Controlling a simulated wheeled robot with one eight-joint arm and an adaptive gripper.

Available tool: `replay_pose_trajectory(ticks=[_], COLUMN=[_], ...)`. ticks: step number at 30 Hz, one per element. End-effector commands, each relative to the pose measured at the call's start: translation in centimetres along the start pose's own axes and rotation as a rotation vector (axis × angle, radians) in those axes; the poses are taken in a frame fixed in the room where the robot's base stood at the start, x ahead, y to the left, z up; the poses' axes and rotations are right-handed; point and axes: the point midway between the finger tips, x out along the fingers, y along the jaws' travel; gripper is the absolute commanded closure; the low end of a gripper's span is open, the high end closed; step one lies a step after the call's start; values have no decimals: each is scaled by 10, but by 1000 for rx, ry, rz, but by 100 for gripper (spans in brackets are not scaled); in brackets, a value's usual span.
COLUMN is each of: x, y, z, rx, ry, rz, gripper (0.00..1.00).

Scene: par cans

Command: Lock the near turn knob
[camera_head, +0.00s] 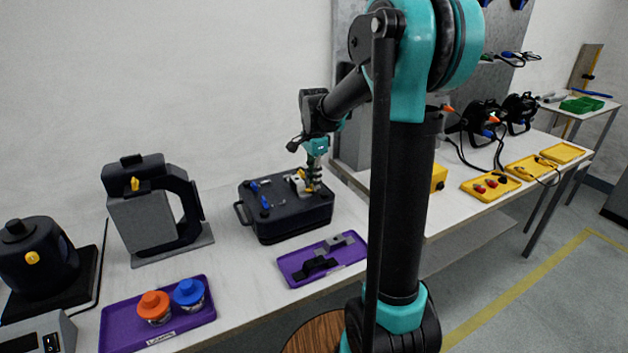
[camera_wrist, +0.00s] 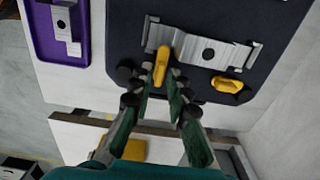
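Two yellow turn knobs sit by a silver bracket (camera_wrist: 205,50) on a black case. In the wrist view, one knob (camera_wrist: 162,62) is upright in the picture between my fingertips; the other knob (camera_wrist: 228,85) lies crosswise to the right, clear of my fingers. My gripper (camera_wrist: 161,74) points down with its fingers apart, one either side of the first knob; small gaps seem to show, and contact is not clear. In the head view, my gripper (camera_head: 312,186) is over the right end of the black case (camera_head: 290,222), partly hiding the bracket and knobs.
Blue-handled parts (camera_head: 265,202) stand on the case's left half. A purple tray (camera_head: 290,268) with grey and black brackets lies in front. Left are a black-framed lamp (camera_head: 140,222) and a purple tray (camera_head: 195,318) with orange and blue-lidded jars.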

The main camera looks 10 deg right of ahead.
Motion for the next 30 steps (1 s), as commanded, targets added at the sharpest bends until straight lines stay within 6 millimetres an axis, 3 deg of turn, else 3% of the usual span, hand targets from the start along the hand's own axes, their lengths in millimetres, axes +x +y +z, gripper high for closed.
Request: replay_pose_trajectory(ticks=[5,18,24,30], x=[-19,-100,-116,-119], y=[0,0,0,0], z=[0,0,0,0], rx=[0,0,0,0], ry=[0,0,0,0], rz=[0,0,0,0], gripper=[84,84,84,84])
